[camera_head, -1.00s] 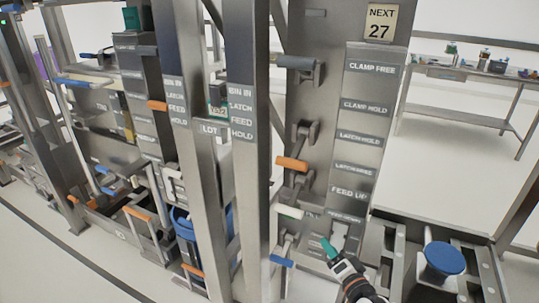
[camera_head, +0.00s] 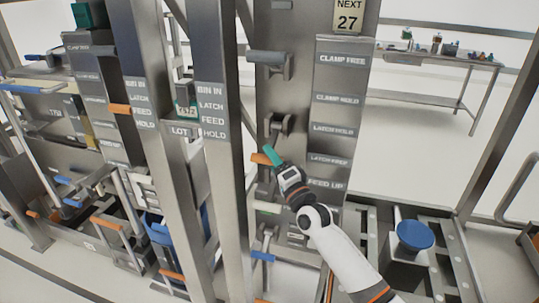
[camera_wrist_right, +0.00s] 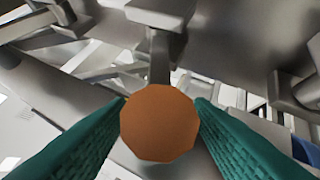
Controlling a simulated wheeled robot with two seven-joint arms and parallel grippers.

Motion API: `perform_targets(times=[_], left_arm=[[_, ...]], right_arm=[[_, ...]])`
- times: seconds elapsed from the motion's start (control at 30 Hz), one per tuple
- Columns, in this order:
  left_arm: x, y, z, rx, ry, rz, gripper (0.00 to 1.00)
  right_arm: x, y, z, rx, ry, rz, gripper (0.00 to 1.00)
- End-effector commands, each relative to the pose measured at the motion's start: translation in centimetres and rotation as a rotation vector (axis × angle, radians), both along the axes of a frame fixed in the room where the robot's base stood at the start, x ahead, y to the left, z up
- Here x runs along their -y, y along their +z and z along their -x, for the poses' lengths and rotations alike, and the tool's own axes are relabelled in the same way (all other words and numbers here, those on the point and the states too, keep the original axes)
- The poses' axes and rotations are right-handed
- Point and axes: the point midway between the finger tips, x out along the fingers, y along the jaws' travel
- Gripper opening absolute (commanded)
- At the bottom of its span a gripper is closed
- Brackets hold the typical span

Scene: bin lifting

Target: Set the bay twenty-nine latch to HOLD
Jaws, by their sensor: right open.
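An orange-tipped latch lever (camera_head: 260,158) hangs from a pivot on the steel post, its handle about level with the LATCH FREE label (camera_head: 330,160) and below the LATCH HOLD label (camera_head: 334,129). My right gripper (camera_head: 272,154), with teal fingers, is at this handle. In the right wrist view the round orange handle end (camera_wrist_right: 160,124) sits between the two spread teal fingers, with little gap on either side; I cannot tell whether they touch it. My left gripper is not in view.
A sign (camera_head: 349,16) on the post reads NEXT 27. A grey clamp lever (camera_head: 268,58) juts out above the latch. A pale-tipped lever (camera_head: 266,206) and a blue-tipped one (camera_head: 262,256) are below. A blue round knob (camera_head: 415,235) stands at right.

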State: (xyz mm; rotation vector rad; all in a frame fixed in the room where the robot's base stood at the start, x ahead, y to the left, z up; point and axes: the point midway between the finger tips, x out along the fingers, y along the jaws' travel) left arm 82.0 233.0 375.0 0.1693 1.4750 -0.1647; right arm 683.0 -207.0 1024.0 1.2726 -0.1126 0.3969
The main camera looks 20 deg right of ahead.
Motion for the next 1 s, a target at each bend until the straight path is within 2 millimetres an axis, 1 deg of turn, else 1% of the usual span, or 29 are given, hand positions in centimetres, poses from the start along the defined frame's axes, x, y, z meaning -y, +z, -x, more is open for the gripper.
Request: perform_targets(times=[0.07,0.2,0.47,0.5,0.73,0.77,1.0], left_arm=[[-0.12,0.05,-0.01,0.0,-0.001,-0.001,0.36],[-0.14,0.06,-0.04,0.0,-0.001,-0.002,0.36],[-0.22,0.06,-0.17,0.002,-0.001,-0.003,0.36],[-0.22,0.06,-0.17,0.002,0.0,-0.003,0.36],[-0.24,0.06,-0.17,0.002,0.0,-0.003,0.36],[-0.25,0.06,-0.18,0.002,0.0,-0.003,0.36],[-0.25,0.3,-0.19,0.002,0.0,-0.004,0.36]], right_arm=[[-0.22,0.29,-0.78,0.001,0.0,0.0,0.47],[-0.35,0.47,-1.36,0.0,0.0,0.0,0.47],[-0.37,0.43,-1.41,0.0,0.0,0.0,0.47],[-0.37,0.43,-1.41,0.0,0.0,0.0,0.4],[-0.35,0.42,-1.39,-0.001,0.0,0.0,0.03],[-0.36,0.42,-1.39,-0.001,0.0,0.0,0.0],[-0.2,0.55,-1.38,-0.005,-0.001,-0.002,0.0]])
